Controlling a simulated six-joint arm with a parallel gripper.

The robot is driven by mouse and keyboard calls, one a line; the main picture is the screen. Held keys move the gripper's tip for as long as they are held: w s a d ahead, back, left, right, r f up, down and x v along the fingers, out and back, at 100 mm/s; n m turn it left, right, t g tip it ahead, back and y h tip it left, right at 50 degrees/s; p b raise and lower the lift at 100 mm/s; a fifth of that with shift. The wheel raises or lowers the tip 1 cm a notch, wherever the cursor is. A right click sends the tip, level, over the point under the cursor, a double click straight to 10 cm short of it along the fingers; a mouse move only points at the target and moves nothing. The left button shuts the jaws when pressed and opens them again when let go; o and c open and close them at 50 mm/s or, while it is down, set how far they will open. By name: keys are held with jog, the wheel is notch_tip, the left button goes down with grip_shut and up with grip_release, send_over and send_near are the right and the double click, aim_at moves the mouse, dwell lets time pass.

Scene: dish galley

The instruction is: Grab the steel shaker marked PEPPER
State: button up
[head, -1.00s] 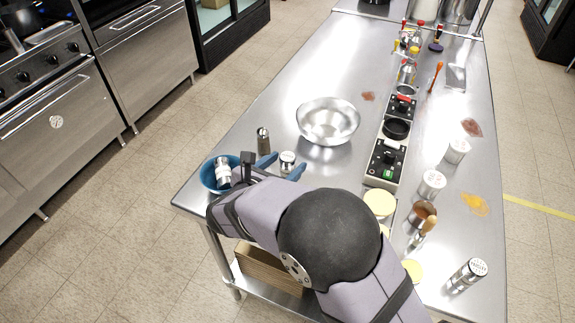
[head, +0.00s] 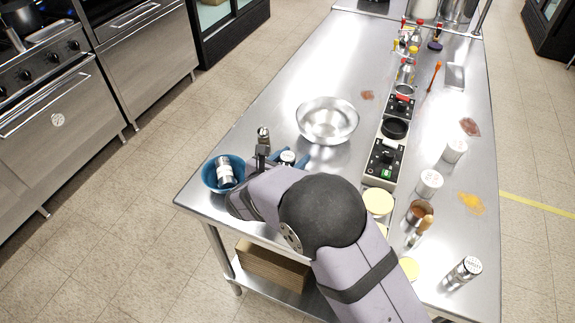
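A small steel shaker (head: 263,132) with a dark body stands near the left edge of the table; its label cannot be read. My gripper (head: 262,150) is at this shaker, on its near side, and hides its lower part. Whether the fingers are open or shut on it cannot be told. Another shaker (head: 287,157) stands just right of my gripper, partly hidden by my arm. One more shaker (head: 226,172) leans in a blue bowl (head: 240,162). No PEPPER marking is legible.
A clear glass or steel bowl (head: 327,121) sits behind my gripper. A dark control unit (head: 386,158) runs along the middle. Blue handles (head: 303,162) lie beside the shaker right of my gripper. The table's left edge is close. Free steel surface lies behind the bowl.

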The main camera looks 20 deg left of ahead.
jog(key=c, duration=0.7)
jog(key=shift+r, duration=0.1)
